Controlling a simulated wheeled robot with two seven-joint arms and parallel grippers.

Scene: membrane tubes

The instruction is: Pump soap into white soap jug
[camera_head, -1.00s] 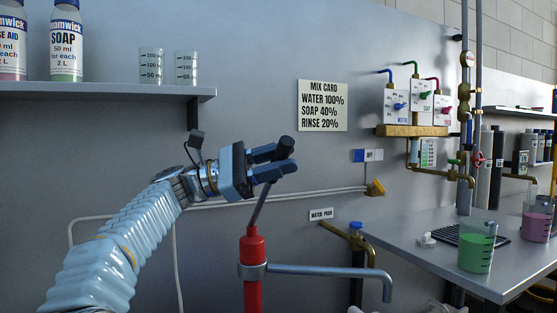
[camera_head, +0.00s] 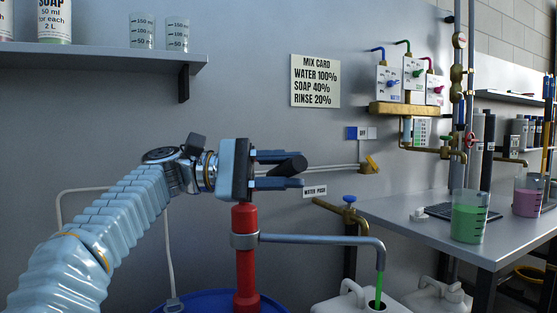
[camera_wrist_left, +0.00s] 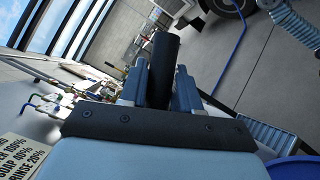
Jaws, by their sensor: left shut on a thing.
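The red hand pump (camera_head: 246,268) stands on a blue drum (camera_head: 203,299). My left gripper (camera_head: 296,170) is shut on the pump's dark handle (camera_head: 292,165), right above the pump's top. In the left wrist view the dark handle (camera_wrist_left: 163,68) stands between the fingers. The grey spout (camera_head: 320,241) reaches right and bends down. A green soap stream (camera_head: 380,268) runs from its end down to the opening of a white jug (camera_head: 340,305), which is cut by the lower picture edge. The soap level inside is hidden. My right gripper is not in view.
A second white jug (camera_head: 432,300) stands to the right. The table (camera_head: 400,213) holds a beaker of green liquid (camera_head: 468,220) and one of pink liquid (camera_head: 527,198). A brass water tap (camera_head: 345,214) sits behind the spout. A shelf (camera_head: 100,61) hangs upper left.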

